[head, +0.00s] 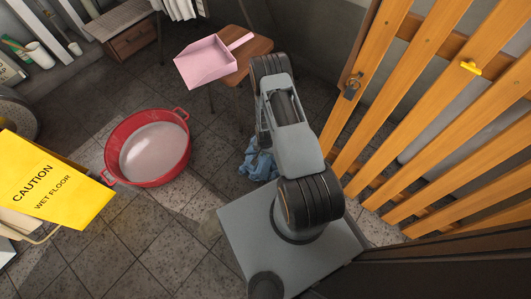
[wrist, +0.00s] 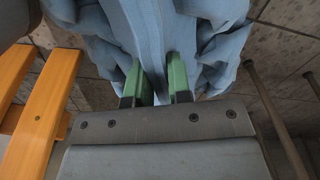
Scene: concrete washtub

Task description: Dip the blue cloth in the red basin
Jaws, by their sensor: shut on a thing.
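The blue cloth (head: 258,163) hangs crumpled beside my arm in the head view, partly hidden by the arm. In the wrist view my gripper (wrist: 164,82) has its green fingers shut on the blue cloth (wrist: 130,25), which bunches up between and around them. In the head view the gripper itself is hidden behind the arm. The red basin (head: 112,146) stands on the floor to the left of the cloth, with pale liquid or a pale bottom inside. The cloth is apart from the basin.
A yellow caution sign (head: 52,183) stands left of the basin. A pink dustpan (head: 205,62) lies on a brown stool (head: 252,48) behind. An orange slatted wooden gate (head: 400,90) stands to the right. Tiled floor (head: 190,215) is clear between basin and my base.

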